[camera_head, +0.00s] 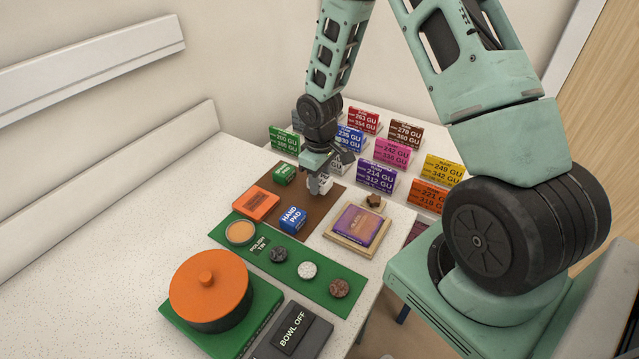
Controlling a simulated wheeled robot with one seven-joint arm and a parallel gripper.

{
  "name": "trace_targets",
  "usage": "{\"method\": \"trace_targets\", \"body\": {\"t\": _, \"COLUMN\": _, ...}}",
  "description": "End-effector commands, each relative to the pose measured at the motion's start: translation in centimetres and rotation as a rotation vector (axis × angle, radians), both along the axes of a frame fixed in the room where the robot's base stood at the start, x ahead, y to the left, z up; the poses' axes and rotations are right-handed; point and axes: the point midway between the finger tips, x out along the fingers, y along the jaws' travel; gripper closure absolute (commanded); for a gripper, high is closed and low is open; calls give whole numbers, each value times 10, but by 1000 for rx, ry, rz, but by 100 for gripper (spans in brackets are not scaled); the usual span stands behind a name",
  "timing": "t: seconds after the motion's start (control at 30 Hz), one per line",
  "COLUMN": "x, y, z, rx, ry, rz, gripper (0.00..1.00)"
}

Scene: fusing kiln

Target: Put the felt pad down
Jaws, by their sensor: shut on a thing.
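My gripper (320,186) is low over the right part of a brown mat (263,207). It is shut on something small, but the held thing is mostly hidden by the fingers. I cannot make out its shape or whether it touches the mat. A blue block marked HAND PAD (292,219) lies on the mat nearer the camera, apart from my gripper. An orange block (257,204) and a small green block (284,173) are also on the mat. A dark grey (278,254), a white (307,270) and a brown round piece (339,288) lie on a green strip (267,273).
A polish tin (240,233) stands on the green strip. An orange-lidded pot (209,288) is at the front. Several coloured price signs (378,176) stand behind my gripper. The table's left is clear.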

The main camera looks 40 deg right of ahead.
Motion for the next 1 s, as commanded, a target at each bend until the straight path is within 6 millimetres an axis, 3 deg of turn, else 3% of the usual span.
{"method": "trace_targets", "body": {"t": 0.2, "x": 0, "y": 0, "z": -22, "rx": 0, "ry": 2, "rz": 1, "gripper": 78}}
{"method": "trace_targets", "body": {"t": 0.57, "x": 0, "y": 0, "z": -26, "rx": 0, "ry": 0, "rz": 0, "gripper": 78}}
{"method": "trace_targets", "body": {"t": 0.6, "x": 0, "y": 0, "z": -26, "rx": 0, "ry": 0, "rz": 0, "gripper": 57}}
{"method": "trace_targets", "body": {"t": 0.67, "x": 0, "y": 0, "z": -25, "rx": 0, "ry": 0, "rz": 0, "gripper": 40}}
{"method": "trace_targets", "body": {"t": 1.0, "x": 0, "y": 0, "z": -23, "rx": 1, "ry": 0, "rz": 0, "gripper": 38}}
